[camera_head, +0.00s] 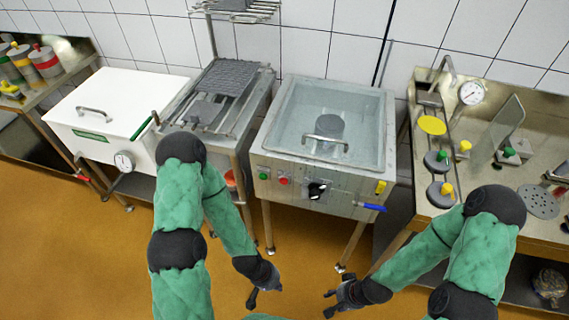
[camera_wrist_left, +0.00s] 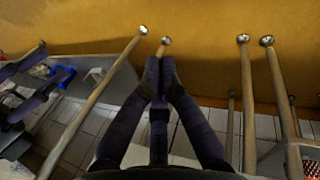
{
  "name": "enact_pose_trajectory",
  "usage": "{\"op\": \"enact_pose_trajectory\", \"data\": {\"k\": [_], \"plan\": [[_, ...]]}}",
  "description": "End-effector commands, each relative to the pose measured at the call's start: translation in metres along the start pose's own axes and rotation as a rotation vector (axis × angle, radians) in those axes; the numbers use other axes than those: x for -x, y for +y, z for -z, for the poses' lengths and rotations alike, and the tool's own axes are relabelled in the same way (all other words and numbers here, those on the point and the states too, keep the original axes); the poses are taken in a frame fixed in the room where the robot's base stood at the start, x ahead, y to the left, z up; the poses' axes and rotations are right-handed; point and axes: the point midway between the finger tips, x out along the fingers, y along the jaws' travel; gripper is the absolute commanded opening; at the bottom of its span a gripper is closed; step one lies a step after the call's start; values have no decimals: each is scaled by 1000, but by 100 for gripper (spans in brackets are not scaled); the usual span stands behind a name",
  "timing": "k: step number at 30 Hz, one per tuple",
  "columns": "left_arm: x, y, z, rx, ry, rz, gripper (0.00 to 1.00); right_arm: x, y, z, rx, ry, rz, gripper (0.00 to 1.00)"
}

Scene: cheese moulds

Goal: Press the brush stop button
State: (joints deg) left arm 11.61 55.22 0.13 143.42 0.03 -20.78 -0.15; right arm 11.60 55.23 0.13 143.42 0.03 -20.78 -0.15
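A grey steel washing tank (camera_head: 325,120) stands in the middle of the head view. Its front panel carries a green button (camera_head: 264,173), a red button (camera_head: 283,181) and a black knob (camera_head: 316,190). Which one is the brush stop button cannot be read; the red button is plainly visible and untouched. My left gripper (camera_head: 251,300) is low in front of the tank, below the panel and apart from it. In the left wrist view (camera_wrist_left: 160,68) its fingertips are together and empty. My right gripper (camera_head: 327,303) is also low, to its right, with its fingertips apart and empty.
The tank's front also has a yellow tag (camera_head: 381,187) and a blue-handled valve (camera_head: 370,207). A white lidded vat (camera_head: 105,110) and a rack stand (camera_head: 215,100) are to the left. A worktable (camera_head: 490,190) is to the right. Orange floor is free before the tank.

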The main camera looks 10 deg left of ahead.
Motion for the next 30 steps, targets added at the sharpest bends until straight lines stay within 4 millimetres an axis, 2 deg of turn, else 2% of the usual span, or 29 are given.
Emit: {"op": "enact_pose_trajectory", "data": {"k": [10, 14, 17, 20, 24, 30], "plan": [[0, 0, -1, 0, -2, 0, 0, 0, 0, -1, -1, -1, 0, 40], [1, 2, 10, -14, 34, 10, 0, 0, 0, 0, 0, -1, 0, 40], [6, 6, 33, -50, 112, 35, 0, 0, 0, 0, 0, -1, 0, 40], [15, 14, 68, -106, 236, 82, 0, 0, 0, 0, 0, 0, 0, 40], [38, 26, 118, -193, 434, 183, 0, 0, 0, 0, 0, 0, 0, 40], [83, 41, 167, -291, 681, 368, 0, 1, 0, 0, 0, 0, 0, 40]]}}
